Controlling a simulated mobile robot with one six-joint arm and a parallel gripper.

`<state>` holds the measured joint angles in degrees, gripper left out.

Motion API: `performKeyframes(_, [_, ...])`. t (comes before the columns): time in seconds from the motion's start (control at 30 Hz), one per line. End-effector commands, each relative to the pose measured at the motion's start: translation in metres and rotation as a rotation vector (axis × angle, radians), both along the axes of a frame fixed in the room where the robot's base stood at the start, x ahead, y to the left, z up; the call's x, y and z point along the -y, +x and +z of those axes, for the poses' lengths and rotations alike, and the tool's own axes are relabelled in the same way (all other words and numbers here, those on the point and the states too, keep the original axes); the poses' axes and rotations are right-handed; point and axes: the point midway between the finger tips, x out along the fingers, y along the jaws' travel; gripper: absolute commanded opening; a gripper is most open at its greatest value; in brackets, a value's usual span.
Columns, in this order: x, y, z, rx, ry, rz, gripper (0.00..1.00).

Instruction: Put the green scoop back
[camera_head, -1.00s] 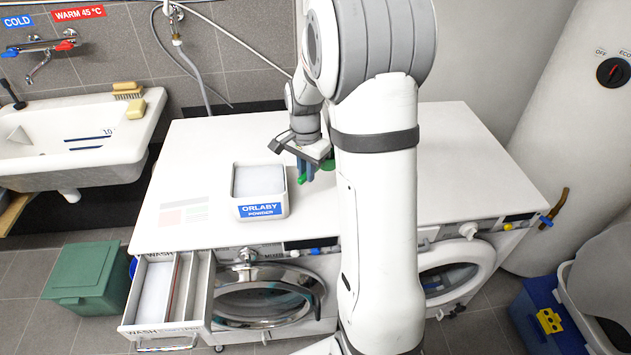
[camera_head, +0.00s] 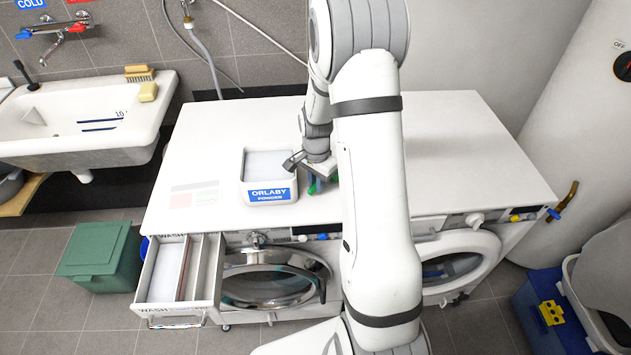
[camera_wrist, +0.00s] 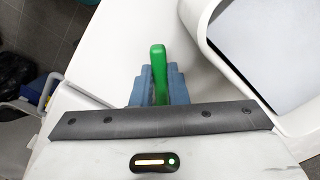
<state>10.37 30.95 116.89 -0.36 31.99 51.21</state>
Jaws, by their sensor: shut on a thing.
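My gripper (camera_head: 318,184) is low over the white worktop (camera_head: 400,130), just right of the powder box. It is shut on the green scoop (camera_wrist: 158,72), whose rounded green end stands up between the blue fingers in the wrist view. In the head view only small bits of green show beneath the gripper, and the arm hides the rest. The white box labelled ORLABY POWDER (camera_head: 270,196) stands on the worktop, open at the top, with pale powder inside. Its rim also shows at the right in the wrist view (camera_wrist: 215,52). I cannot tell whether the scoop touches the worktop.
Below the worktop a wash drawer (camera_head: 180,283) is pulled out at the left, beside a round washer door (camera_head: 275,285). A second round door (camera_head: 462,268) stands open at the right. The worktop left of the box is mostly clear.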

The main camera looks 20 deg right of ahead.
Motion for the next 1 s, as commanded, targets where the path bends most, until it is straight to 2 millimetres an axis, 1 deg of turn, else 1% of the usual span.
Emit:
performKeyframes(0.07, [0.0,0.0,-0.004,0.0,0.0,0.0,0.0])
performKeyframes(0.1, [0.0,0.0,-0.003,0.0,0.0,0.001,0.15])
performKeyframes(0.3, [0.0,0.0,-0.002,0.0,0.0,0.001,0.31])
performKeyframes(0.37, [-0.001,0.0,-0.002,0.0,0.0,0.001,0.35])
performKeyframes(0.57, [-0.001,0.0,-0.002,0.0,0.0,0.002,0.35])
performKeyframes(0.73, [-0.001,0.001,0.007,0.002,0.0,0.002,0.35])
performKeyframes(0.87, [-0.001,0.001,0.03,0.006,-0.001,0.002,0.35])
performKeyframes(1.0, [-0.001,0.001,0.062,0.006,-0.001,0.002,0.35])
